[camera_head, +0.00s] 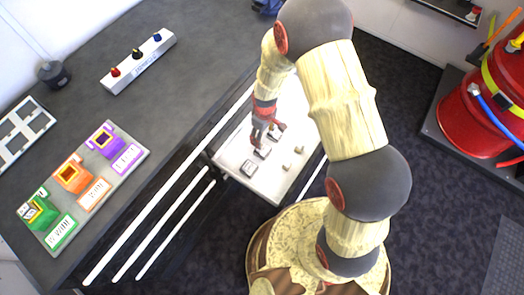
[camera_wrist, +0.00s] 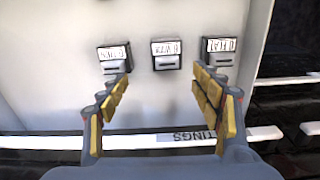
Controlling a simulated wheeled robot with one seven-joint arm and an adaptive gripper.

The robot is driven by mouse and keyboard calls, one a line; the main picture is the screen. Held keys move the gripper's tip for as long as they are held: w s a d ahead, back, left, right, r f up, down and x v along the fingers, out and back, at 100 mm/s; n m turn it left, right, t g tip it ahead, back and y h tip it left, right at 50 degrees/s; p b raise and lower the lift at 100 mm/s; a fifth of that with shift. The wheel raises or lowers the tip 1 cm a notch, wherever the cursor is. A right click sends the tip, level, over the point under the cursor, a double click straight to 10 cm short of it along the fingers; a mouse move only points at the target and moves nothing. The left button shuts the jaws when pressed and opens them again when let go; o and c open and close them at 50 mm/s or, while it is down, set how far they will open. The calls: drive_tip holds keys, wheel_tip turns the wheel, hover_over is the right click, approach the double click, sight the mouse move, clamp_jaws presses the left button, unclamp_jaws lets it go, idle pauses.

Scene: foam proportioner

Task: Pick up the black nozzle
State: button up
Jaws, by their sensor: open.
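My gripper (camera_head: 268,132) is open and empty, pointing down over a white tray (camera_head: 228,153). In the wrist view its yellow-padded fingers (camera_wrist: 162,88) are spread apart, with bare tray between them. Three small blocks with dark faces and white labels line the tray: a left block (camera_wrist: 114,66), a middle block (camera_wrist: 166,62) and a right block (camera_wrist: 220,57). The fingertips are near the left and right blocks. On the grey counter, a white rack (camera_head: 155,66) holds red, black and blue-topped pieces; the black one (camera_head: 137,54) is in the middle. I cannot tell which thing is the nozzle.
A board (camera_head: 130,168) with green, orange and purple holders sits on the counter (camera_head: 190,95). A round black object (camera_head: 53,74) stands at the back. White rails (camera_head: 150,208) run along the counter's front. A red drum (camera_head: 468,125) stands at the right.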

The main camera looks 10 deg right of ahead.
hover_over(263, 148)
wheel_tip(263, 148, down, 5)
drive_tip(key=shift+w+d+f+b, duration=0.1)
drive_tip(key=shift+b, duration=0.3)
drive_tip(key=f+b, duration=0.1)
drive_tip(key=f, duration=0.3)
drive_tip(key=f+b, duration=0.1)
drive_tip(key=f, duration=0.1)
drive_tip(key=shift+a+b, duration=0.3)
drive_tip(key=shift+c, duration=0.3)
drive_tip(key=c, duration=1.1)
drive_tip(key=shift+r, duration=0.15)
drive_tip(key=shift+c, duration=0.7)
